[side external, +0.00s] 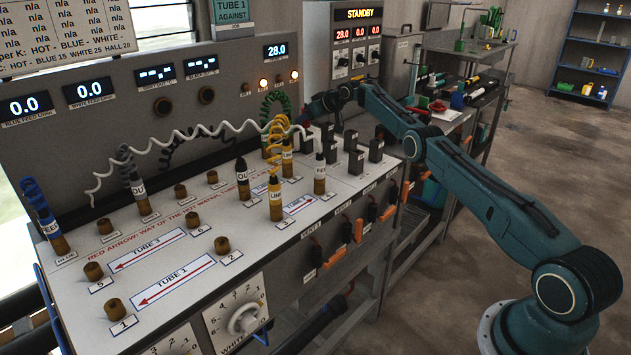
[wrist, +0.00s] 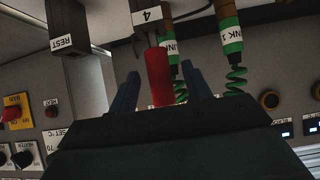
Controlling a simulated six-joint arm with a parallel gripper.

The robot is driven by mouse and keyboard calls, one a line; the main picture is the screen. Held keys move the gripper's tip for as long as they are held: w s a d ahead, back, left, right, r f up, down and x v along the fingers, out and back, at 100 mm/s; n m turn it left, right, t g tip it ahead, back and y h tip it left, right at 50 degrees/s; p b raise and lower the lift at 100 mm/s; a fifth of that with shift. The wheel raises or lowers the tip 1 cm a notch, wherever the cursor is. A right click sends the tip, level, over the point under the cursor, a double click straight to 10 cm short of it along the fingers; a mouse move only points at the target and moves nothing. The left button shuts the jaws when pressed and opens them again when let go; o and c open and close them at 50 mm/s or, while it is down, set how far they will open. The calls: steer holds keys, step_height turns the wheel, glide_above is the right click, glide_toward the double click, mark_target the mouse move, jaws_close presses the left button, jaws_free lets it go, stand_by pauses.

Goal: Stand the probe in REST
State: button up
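The red-handled probe (wrist: 158,78) is in the wrist view, at a black block labelled 4 (wrist: 146,14); its grey neck meets the block. My gripper (wrist: 160,71) is open, with one blue finger on each side of the red handle and gaps between. The block labelled REST (wrist: 68,30) is to the left of it in the wrist view, and no probe shows at it; its opening is not visible.
Green-banded plugs labelled DRINK (wrist: 231,38) with coiled green leads hang close right of the probe in the wrist view. Several black blocks (side external: 357,161), yellow plugs (side external: 275,200) and a white coiled cable (side external: 215,130) crowd the bench (side external: 215,270). A panel reads STANDBY (side external: 359,14).

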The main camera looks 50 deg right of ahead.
steer(key=shift+s+r, duration=0.35)
steer(key=shift+r, duration=0.1)
stand_by(0.6)
steer(key=shift+s+r, duration=0.1)
steer(key=shift+s, duration=0.05)
steer(key=v, duration=0.9)
steer(key=s+a+r+g, duration=0.2)
steer(key=s+a+r, duration=1)
steer(key=a, duration=0.3)
steer(key=shift+s+a, duration=0.4)
steer(key=shift+s, duration=0.3)
